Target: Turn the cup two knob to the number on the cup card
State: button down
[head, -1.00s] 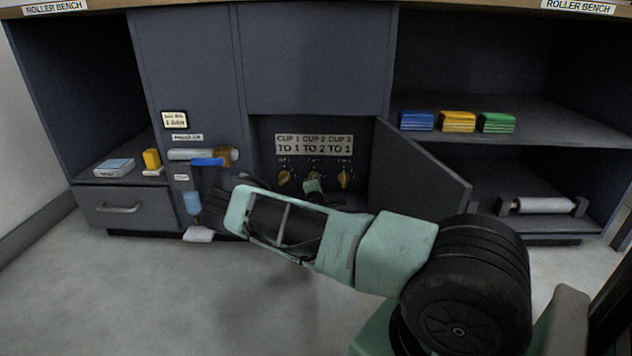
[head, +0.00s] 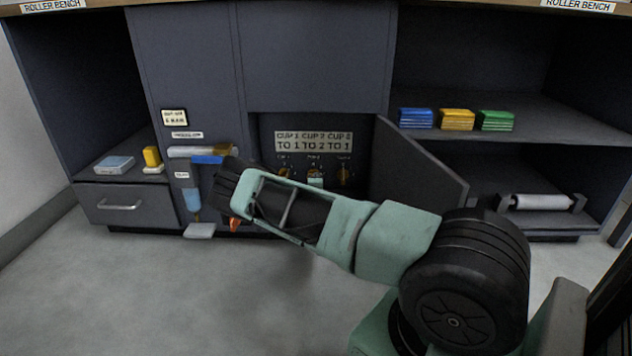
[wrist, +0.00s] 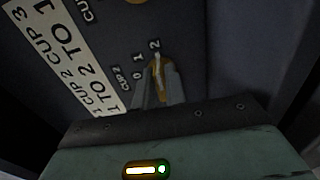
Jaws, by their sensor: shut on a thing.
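The cup card (head: 313,142) sits on the back wall of the open bay and reads "CUP 1 TO 1, CUP 2 TO 2, CUP 3 TO 1". Below it is a row of orange knobs; the cup two knob (head: 314,172) is the middle one. In the wrist view the cup two knob (wrist: 160,72) stands beside the marks 0, 1 and 2, and its pale pointer looks turned towards the 2. My gripper (wrist: 158,92) is shut on this knob, one finger on each side. In the head view my gripper (head: 315,182) partly covers it.
The cup one knob (head: 283,172) and cup three knob (head: 343,176) flank it closely. An open door (head: 420,165) stands right of the bay.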

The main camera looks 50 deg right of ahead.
jog(key=c, duration=1.4)
grip_release()
jog(key=shift+c, duration=0.2)
jog(key=shift+a, duration=0.1)
jog(key=p+v, duration=0.7)
jog(key=v, duration=1)
jog(key=shift+s, duration=0.25)
